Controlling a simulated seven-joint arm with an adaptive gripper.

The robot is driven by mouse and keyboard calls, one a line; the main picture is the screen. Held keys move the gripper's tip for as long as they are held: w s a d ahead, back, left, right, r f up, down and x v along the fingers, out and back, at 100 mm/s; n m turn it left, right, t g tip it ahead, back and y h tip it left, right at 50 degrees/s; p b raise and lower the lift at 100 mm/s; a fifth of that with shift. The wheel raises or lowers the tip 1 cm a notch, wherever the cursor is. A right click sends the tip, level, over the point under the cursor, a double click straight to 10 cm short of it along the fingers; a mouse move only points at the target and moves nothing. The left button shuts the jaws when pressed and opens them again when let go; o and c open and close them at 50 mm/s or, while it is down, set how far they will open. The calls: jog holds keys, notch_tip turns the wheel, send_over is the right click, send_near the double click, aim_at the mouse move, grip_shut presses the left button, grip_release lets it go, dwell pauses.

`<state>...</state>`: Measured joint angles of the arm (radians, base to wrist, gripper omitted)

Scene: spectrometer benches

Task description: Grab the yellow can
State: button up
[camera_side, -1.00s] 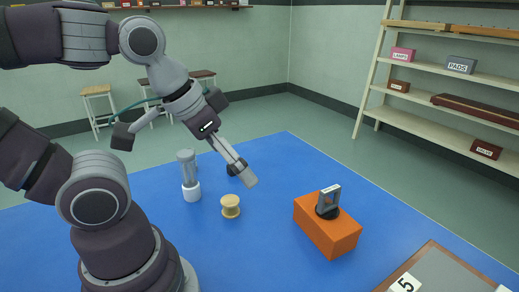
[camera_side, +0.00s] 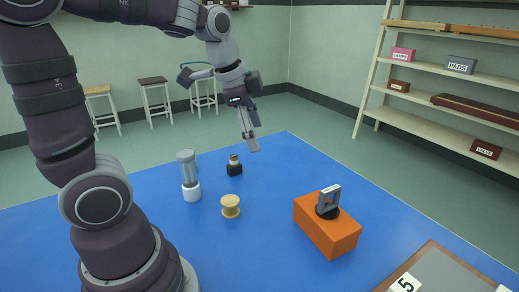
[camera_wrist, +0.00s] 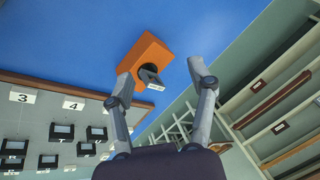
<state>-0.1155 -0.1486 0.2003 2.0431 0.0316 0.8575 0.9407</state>
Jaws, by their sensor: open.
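A small yellow spool-shaped thing (camera_side: 230,206) stands upright on the blue table in the side view. It is the only mainly yellow thing on the table, and I cannot tell that it is a can. My gripper (camera_side: 250,142) is open and empty, raised above the table toward its far edge, apart from everything. In the wrist view my gripper's two fingers (camera_wrist: 160,77) are spread with nothing held between them. The yellow thing does not show in the wrist view.
On the blue table (camera_side: 150,225) stand a clear cylinder with a white base (camera_side: 191,192), a small dark bottle with a tan top (camera_side: 235,166), and an orange block (camera_side: 328,228) carrying a grey-and-black part (camera_side: 328,203). A numbered board (camera_side: 430,275) lies front right. Shelves (camera_side: 440,75) stand behind.

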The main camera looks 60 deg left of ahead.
jog(key=w+a+f+m+g+y, duration=0.2)
jog(key=w+a+f+m, duration=0.15)
jog(key=a+m, duration=0.4)
jog(key=m+g+y, duration=0.1)
jog(key=m, duration=0.4)
send_near(234, 157)
jog(key=shift+m+y, duration=0.25)
jog(key=shift+y, duration=0.05)
jog(key=x, duration=1)
jog(key=shift+w+f, duration=0.1)
jog(key=shift+f, duration=0.35)
grip_shut()
